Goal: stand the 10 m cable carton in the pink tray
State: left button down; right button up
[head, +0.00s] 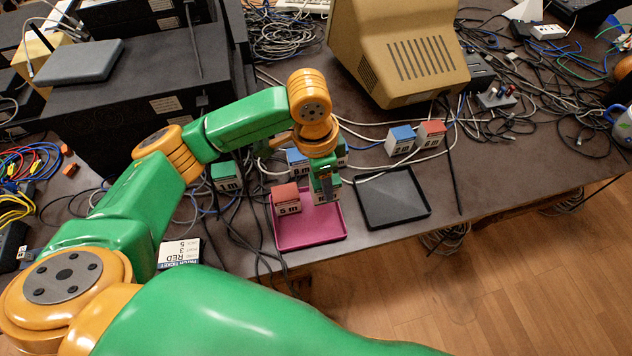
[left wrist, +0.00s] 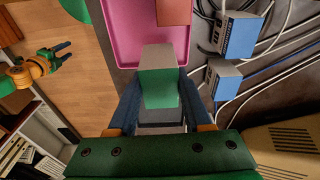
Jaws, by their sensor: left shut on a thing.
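My left gripper (head: 325,177) is shut on a white carton with a green top (head: 325,192), which also shows between the fingers in the left wrist view (left wrist: 159,84). Its label is partly hidden in the head view; I cannot read it fully. The held carton is over the right part of the pink tray (head: 312,239); whether it touches the floor is unclear. A red-topped 5 m carton (head: 286,200) stands in the tray's left part. In the left wrist view the pink tray (left wrist: 119,30) lies beyond the fingers.
An empty black tray (head: 393,199) lies right of the pink one. A green-topped 1 m carton (head: 226,177), a blue-topped carton (head: 297,162) and blue- (head: 400,140) and red-topped (head: 430,134) cartons stand behind. Loose cables surround them. A ticket (head: 179,253) lies left.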

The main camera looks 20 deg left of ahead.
pick_arm(q)
jog(key=f, duration=0.2)
jog(key=w+a+f, duration=0.1)
jog(key=f, duration=0.2)
jog(key=shift+w+a+f, duration=0.2)
jog(key=shift+w+f, duration=0.05)
jog(key=shift+f, duration=0.05)
jog(key=shift+s, duration=0.1)
jog(key=shift+c, duration=1.6)
grip_release()
jog(key=shift+f, duration=0.1)
jog(key=r, duration=0.8)
jog(key=a+r+p, duration=0.1)
jog(key=r, duration=0.3)
jog(key=shift+s+r, duration=0.15)
jog(key=shift+s, duration=0.25)
